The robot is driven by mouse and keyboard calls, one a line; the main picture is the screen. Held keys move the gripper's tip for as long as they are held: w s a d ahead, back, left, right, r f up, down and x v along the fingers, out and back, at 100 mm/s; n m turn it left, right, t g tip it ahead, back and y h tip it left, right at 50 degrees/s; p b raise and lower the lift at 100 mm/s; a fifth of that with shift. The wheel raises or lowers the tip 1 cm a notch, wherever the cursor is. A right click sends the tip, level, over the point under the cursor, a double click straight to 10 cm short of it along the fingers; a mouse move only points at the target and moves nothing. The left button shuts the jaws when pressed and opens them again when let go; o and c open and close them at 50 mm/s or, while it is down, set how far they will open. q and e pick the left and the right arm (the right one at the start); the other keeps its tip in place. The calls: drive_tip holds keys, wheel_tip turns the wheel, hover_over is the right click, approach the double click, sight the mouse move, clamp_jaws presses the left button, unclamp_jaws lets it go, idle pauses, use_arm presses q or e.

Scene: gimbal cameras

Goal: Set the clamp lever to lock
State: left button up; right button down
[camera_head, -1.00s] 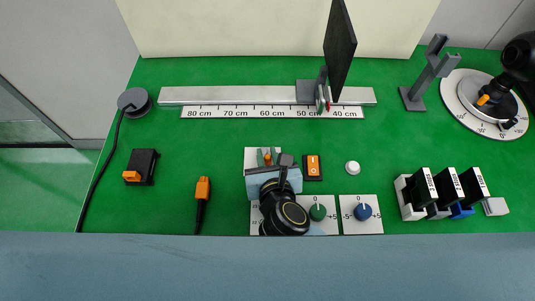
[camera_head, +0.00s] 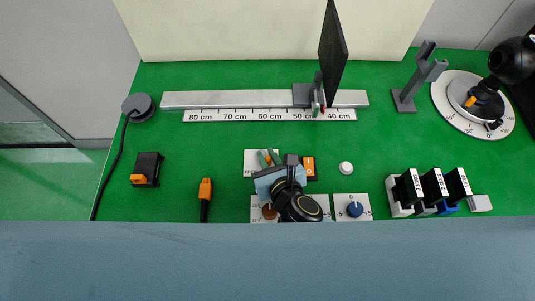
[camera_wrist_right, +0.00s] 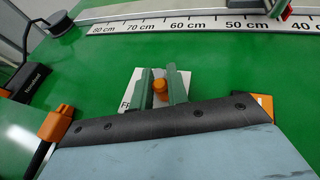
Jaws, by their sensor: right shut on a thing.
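The clamp lever is a small orange lever (camera_wrist_right: 160,86) on a white plate (camera_head: 250,161) in the front middle of the green bench. My right gripper (camera_wrist_right: 158,71) reaches over it with two green fingers, shut on the lever from both sides. In the right wrist view the letters "FR" show at the plate's lower left; the rest of its lettering is hidden. In the head view my right wrist covers much of the plate's lower part. My left gripper is not in view.
An orange rocker switch (camera_head: 309,166) sits close right of the gripper. A brown knob (camera_head: 269,211) and a blue knob (camera_head: 355,209) are near the front edge. A rail (camera_head: 230,99) with a centimetre scale runs behind.

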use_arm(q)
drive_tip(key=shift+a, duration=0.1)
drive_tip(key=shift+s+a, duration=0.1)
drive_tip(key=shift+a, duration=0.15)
use_arm(e)
drive_tip(key=c, duration=1.4)
unclamp_jaws()
use_arm(q)
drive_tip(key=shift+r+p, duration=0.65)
drive_tip(key=shift+p, duration=0.05)
use_arm(e)
drive_tip(key=v, duration=1.3)
drive_tip(key=shift+s, duration=0.2)
